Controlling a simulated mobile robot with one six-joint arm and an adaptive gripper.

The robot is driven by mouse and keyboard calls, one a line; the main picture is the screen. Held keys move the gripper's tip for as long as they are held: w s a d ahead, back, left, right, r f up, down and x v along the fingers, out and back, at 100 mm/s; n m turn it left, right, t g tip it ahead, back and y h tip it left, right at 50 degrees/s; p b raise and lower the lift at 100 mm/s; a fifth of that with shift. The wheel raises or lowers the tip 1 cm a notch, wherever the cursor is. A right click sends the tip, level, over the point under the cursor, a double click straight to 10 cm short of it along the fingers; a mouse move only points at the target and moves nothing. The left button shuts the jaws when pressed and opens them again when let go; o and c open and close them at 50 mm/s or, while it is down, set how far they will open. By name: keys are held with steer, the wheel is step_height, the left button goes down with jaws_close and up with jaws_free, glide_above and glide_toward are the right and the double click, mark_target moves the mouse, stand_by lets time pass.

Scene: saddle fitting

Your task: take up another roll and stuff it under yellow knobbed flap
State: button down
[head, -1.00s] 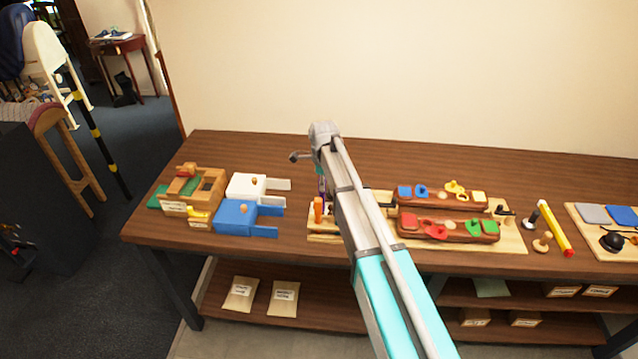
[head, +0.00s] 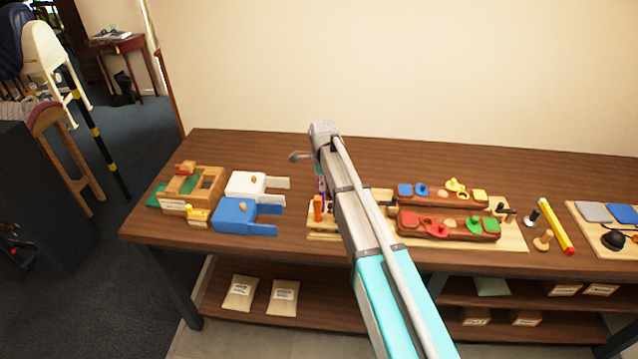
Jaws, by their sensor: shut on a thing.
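My gripper (head: 320,178) points down over the rack and is mostly hidden behind my own arm. It is shut on a narrow purple piece, seemingly a roll (head: 321,187), of which only a strip shows. An orange roll (head: 318,208) stands upright in a light wood rack (head: 322,236) just below it. The yellow knobbed flap (head: 455,186) is on the back brown saddle block (head: 440,201), right of my arm, and looks tilted up. Whether anything lies under it is too small to tell.
The front brown block (head: 450,236) carries red and green flaps. Blue (head: 236,214) and white (head: 247,184) blocks and a wooden box (head: 206,190) stand at left. A yellow-red stick (head: 556,227) and wooden knob (head: 543,240) lie right. The table's back strip is clear.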

steer(key=shift+f+b, duration=0.6)
stand_by(1.9)
steer(key=shift+r, duration=0.1)
steer(key=shift+r+p, duration=3.4)
steer(key=shift+p, duration=0.15)
steer(key=shift+r+p, duration=0.8)
steer(key=shift+r, duration=0.05)
